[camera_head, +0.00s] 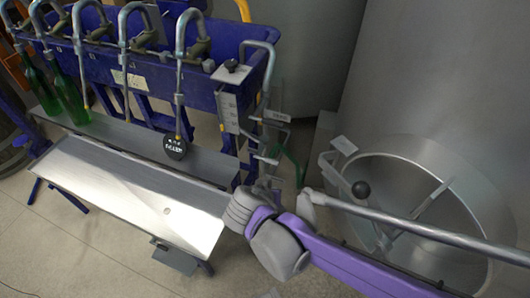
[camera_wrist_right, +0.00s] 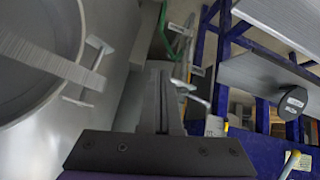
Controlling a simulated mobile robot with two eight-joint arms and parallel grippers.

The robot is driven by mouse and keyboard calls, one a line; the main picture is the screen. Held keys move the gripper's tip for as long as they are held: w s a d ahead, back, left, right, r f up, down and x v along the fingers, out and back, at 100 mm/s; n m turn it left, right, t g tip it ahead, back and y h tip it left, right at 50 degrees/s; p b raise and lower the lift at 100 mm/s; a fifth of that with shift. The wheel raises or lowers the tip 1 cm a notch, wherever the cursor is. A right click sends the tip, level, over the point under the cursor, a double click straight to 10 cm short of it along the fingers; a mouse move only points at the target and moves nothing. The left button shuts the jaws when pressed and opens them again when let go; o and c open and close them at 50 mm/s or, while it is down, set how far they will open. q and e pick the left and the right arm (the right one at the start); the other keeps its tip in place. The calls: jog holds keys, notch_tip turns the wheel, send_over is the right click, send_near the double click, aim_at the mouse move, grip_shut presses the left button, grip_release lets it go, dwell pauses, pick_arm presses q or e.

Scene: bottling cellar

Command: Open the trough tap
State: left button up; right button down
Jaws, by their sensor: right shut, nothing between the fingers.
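The blue trough (camera_head: 215,103) stands at the upper left of the head view, with several curved metal spouts along it. At its right end are a scale plate and a metal pipe. Below them small metal fittings (camera_head: 264,155), which look like the tap, sit beside a green part (camera_head: 291,165). The fittings (camera_wrist_right: 185,88) and the green part (camera_wrist_right: 181,42) also show in the right wrist view. My right gripper (camera_head: 264,186) is shut and empty, just below and close to the fittings; contact cannot be told. Its fingers (camera_wrist_right: 161,100) point toward that area. My left gripper is out of view.
A metal shelf (camera_head: 190,206) lies in front of the trough, with green bottles (camera_head: 70,98) at the left. A large steel tank with an open round hatch (camera_head: 400,205) stands close on the right.

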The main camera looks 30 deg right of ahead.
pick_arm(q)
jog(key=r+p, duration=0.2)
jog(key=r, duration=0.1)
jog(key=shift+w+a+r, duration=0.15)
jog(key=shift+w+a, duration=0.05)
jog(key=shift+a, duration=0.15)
pick_arm(e)
jog(key=w+a+r+m+t+h, duration=0.1)
jog(key=w+a+r+m+h, duration=0.1)
jog(key=w+r, duration=0.3)
jog(key=shift+w+r+m+t, duration=0.3)
jog(key=shift+w+r+m, duration=0.15)
jog(key=shift+r, duration=0.25)
jog(key=b, duration=0.3)
send_over(268, 160)
jog(key=s+a, duration=0.2)
notch_tip(268, 160, down, 6)
jog(key=f, duration=0.1)
jog(key=f+b, duration=0.1)
jog(key=f, duration=0.1)
jog(key=shift+w+d+f, duration=0.1)
jog(key=shift+d+f, duration=0.15)
jog(key=shift+d, duration=0.15)
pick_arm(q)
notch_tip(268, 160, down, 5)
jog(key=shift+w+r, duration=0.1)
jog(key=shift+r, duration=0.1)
